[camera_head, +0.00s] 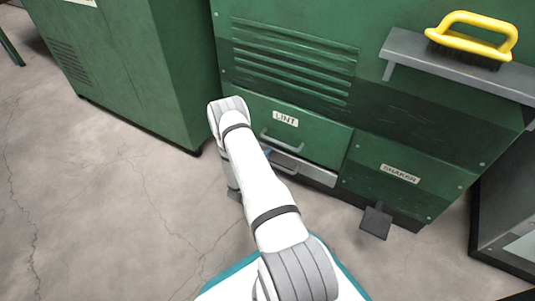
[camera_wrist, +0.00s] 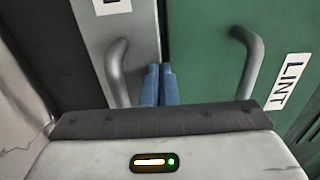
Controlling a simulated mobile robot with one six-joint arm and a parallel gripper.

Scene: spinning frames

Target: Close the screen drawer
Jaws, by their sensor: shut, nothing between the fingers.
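The screen drawer (camera_head: 318,174) is a grey front with a bar handle, low on the green machine, directly under the green LINT drawer (camera_head: 318,139). My arm hides its left part, and I cannot tell how far it stands out. In the wrist view the grey drawer front (camera_wrist: 140,65) fills the left, with its handle (camera_wrist: 118,75) and part of a white label at the top. My gripper (camera_wrist: 158,84) is shut and empty. Its blue fingertips lie beside that handle, near the border with the green LINT front (camera_wrist: 205,60). I cannot tell whether they touch the drawer.
The LINT handle (camera_wrist: 250,60) is close right of the fingers in the wrist view. A SHAKER panel (camera_head: 400,175) and a dark pedal (camera_head: 375,221) are to the right. A yellow brush (camera_head: 472,38) sits on a grey shelf (camera_head: 405,45). The floor at left is clear.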

